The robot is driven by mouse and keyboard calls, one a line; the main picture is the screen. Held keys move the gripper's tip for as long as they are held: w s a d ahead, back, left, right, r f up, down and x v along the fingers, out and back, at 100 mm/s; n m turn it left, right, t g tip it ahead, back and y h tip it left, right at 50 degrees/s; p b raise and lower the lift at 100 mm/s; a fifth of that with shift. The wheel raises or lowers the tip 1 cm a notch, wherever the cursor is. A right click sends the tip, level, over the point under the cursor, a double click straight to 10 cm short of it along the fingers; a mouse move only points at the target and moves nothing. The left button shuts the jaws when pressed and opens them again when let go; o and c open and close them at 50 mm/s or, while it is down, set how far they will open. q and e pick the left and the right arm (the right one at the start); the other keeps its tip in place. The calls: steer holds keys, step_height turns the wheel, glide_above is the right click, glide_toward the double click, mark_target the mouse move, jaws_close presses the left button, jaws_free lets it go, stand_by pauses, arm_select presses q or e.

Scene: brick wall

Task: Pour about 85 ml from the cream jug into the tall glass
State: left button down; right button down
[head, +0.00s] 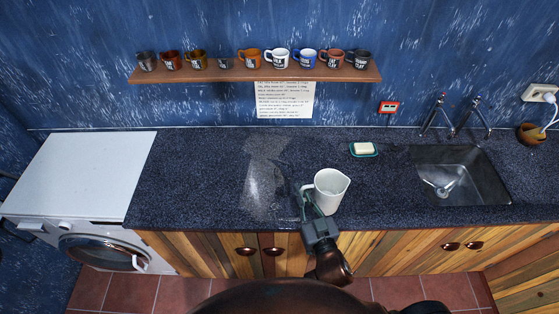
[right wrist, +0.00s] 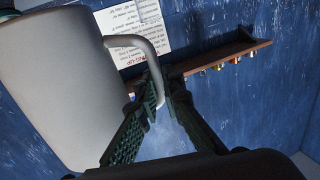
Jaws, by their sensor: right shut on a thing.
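The cream jug (head: 330,199) is a white jug with its mouth up, over the dark counter in front of me. Its spout points right, and it looks upright. I cannot tell whether its base touches the counter. My right gripper (head: 307,200) is at its near left side. In the right wrist view the gripper (right wrist: 163,100) is shut on the thin curved handle of the jug (right wrist: 55,85). The jug's contents cannot be made out. I cannot make out a tall glass in either view. My left gripper is not in view.
A sink (head: 460,175) with taps is at the right, and a soap dish (head: 364,153) lies behind the jug. A wall shelf (head: 220,76) holds several mugs above a paper sheet (head: 284,100). A white washing machine (head: 85,175) stands left. The counter's left part is clear.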

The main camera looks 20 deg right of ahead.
steer(key=a+f+n+g+y+p, duration=0.1)
steer(key=a+f+n+y+p, duration=0.1)
steer(key=a, duration=0.5)
steer(key=w+a+f+n+g+y+p, duration=0.1)
steer(key=a+f+n+y+p, duration=0.2)
steer(key=a, duration=0.5)
steer(key=a+f+n+g+y+p, duration=0.2)
steer(key=a+f+y+p, duration=0.1)
steer(key=a+y, duration=0.3)
steer(key=shift+w+a+n+p, duration=0.2)
steer(key=shift+a+n+p, duration=0.3)
steer(key=shift+a, duration=0.5)
steer(key=shift+f, duration=0.1)
